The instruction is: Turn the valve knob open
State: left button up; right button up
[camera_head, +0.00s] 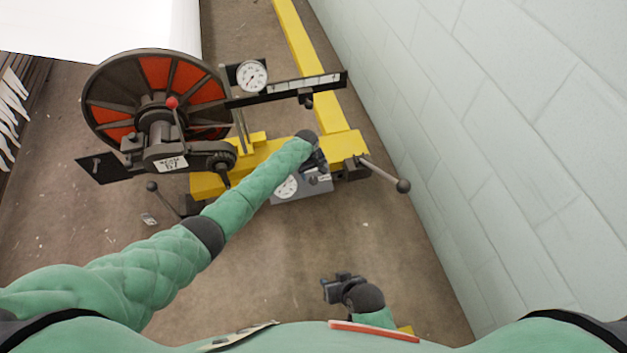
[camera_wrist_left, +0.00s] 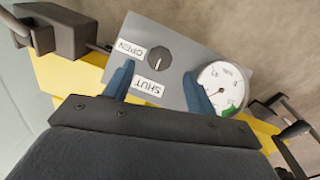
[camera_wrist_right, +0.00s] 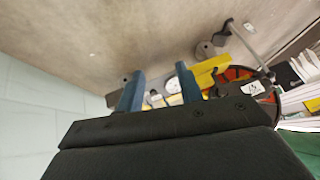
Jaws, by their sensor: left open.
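The valve knob (camera_wrist_left: 159,58) is a small dark round knob on a grey panel (camera_wrist_left: 185,50), seen in the left wrist view. An OPEN label (camera_wrist_left: 131,49) and a SHUT label (camera_wrist_left: 149,87) sit beside it. I cannot tell for sure which label the knob's mark points to. A white round gauge (camera_wrist_left: 222,90) is on the same panel. My left gripper (camera_wrist_left: 160,77) is open, its blue fingers on either side of the knob in the picture; contact is not visible. In the head view the left gripper (camera_head: 322,168) covers part of the panel (camera_head: 318,187). My right gripper (camera_wrist_right: 160,82) is open and empty, away from the panel.
A yellow frame (camera_head: 290,30) carries a red and black wheel (camera_head: 155,95), an upper gauge (camera_head: 252,75) and a lever with a ball end (camera_head: 403,186). A pale block wall (camera_head: 500,130) stands at right. The floor (camera_head: 270,260) in front of the panel is clear.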

aim_at(314, 180)
pick_arm(q)
jog(key=f, duration=0.4)
jog(key=shift+d+b, duration=0.2)
jog(key=shift+b, duration=0.1)
jog(key=shift+w+f, duration=0.1)
jog(key=shift+f, duration=0.85)
pick_arm(e)
notch_tip(314, 180, down, 5)
jog(key=shift+s+a+r, duration=0.1)
jog(key=shift+r, duration=0.1)
pick_arm(q)
jog(key=c, duration=1)
